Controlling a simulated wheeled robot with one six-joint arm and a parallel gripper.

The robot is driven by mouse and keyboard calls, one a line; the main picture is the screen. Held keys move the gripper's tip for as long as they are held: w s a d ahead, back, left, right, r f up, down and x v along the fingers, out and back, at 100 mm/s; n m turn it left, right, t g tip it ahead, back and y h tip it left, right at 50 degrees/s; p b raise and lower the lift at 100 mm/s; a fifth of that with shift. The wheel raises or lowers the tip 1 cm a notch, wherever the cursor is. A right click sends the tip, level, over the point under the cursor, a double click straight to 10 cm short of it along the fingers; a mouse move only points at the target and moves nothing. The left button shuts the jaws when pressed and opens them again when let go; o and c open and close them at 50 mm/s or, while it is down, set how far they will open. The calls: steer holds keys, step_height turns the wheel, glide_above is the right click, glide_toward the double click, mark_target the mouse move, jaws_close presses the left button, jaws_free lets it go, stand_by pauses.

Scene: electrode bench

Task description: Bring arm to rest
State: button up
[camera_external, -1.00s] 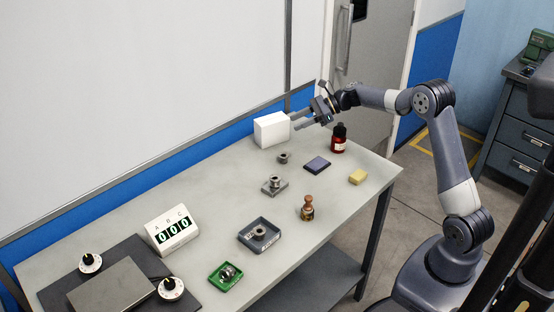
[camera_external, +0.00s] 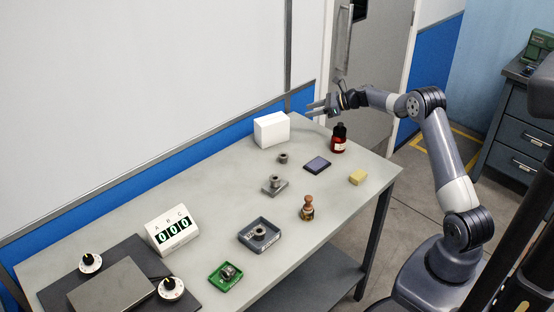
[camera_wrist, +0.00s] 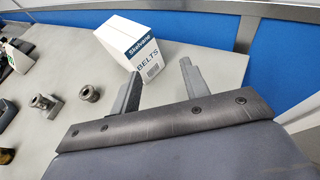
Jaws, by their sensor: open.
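My gripper (camera_external: 318,108) is open and empty, raised above the far right end of the bench in the external view. It is right of a white box (camera_external: 271,129) and above a dark red bottle with a black cap (camera_external: 338,139). In the wrist view my gripper's two fingers (camera_wrist: 160,88) stand apart with nothing between them. The white box, marked "BELTS" (camera_wrist: 130,45), lies beyond the fingers there. My arm reaches from its base at the lower right, bent at the elbow.
The bench (camera_external: 205,190) holds a dark pad (camera_external: 317,165), a yellow block (camera_external: 357,177), a wooden-handled stamp (camera_external: 308,208), metal fittings (camera_external: 273,185), a grey tray (camera_external: 259,235), a green tray (camera_external: 225,277) and a counter display (camera_external: 172,230). A wall stands behind it.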

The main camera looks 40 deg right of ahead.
steer(key=shift+f, duration=3.15)
